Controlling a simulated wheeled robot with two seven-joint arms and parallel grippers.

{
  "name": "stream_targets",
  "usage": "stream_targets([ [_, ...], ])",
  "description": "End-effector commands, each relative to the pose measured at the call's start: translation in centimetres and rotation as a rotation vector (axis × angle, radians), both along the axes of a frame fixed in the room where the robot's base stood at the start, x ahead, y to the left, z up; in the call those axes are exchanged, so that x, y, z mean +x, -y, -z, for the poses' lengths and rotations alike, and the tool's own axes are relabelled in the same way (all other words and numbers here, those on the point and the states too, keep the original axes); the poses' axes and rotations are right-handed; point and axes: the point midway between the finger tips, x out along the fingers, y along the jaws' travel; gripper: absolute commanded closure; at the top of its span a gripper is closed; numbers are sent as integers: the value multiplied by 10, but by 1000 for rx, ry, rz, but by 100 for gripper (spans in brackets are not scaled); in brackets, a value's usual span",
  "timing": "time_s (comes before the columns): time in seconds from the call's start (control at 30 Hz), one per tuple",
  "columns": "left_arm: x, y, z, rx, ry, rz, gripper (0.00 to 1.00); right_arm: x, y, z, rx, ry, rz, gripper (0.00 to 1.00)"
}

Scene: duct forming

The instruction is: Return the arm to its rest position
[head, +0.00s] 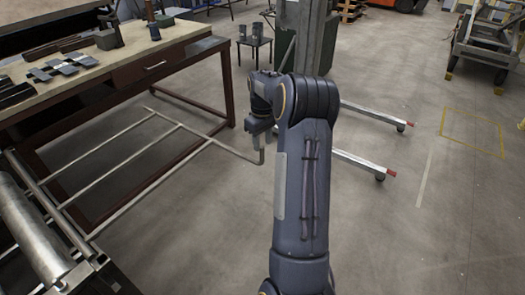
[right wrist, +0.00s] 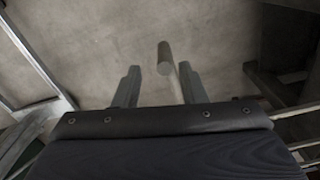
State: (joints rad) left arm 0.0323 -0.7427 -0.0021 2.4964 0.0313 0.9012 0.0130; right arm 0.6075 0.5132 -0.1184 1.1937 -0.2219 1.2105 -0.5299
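My right arm (head: 303,185) reaches forward from the bottom of the head view and bends at the elbow. My right gripper (head: 260,131) points down beyond the elbow, partly hidden by the arm. In the right wrist view its two fingers (right wrist: 158,88) stand apart, so it is open. In the head view an upright bar end (head: 262,156) shows just below the gripper. My left arm and gripper are out of view.
A workbench (head: 185,34) with metal pieces stands at the left. A roller machine (head: 32,228) is at lower left, with a pale bar frame (head: 150,163) reaching toward my gripper. A grey post (head: 312,40) with floor legs (head: 358,165) stands ahead.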

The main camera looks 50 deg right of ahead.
Motion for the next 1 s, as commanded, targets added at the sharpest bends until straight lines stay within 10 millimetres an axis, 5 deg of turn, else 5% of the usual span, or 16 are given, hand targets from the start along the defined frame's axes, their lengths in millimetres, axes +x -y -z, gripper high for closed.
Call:
stream_targets([
  [0.23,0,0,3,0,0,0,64,0,0,-23,-1,1,0,62],
  [0.83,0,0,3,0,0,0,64,0,-1,-25,0,1,0,62],
  [1.0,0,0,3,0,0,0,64,-2,-34,-51,16,60,1,62],
])
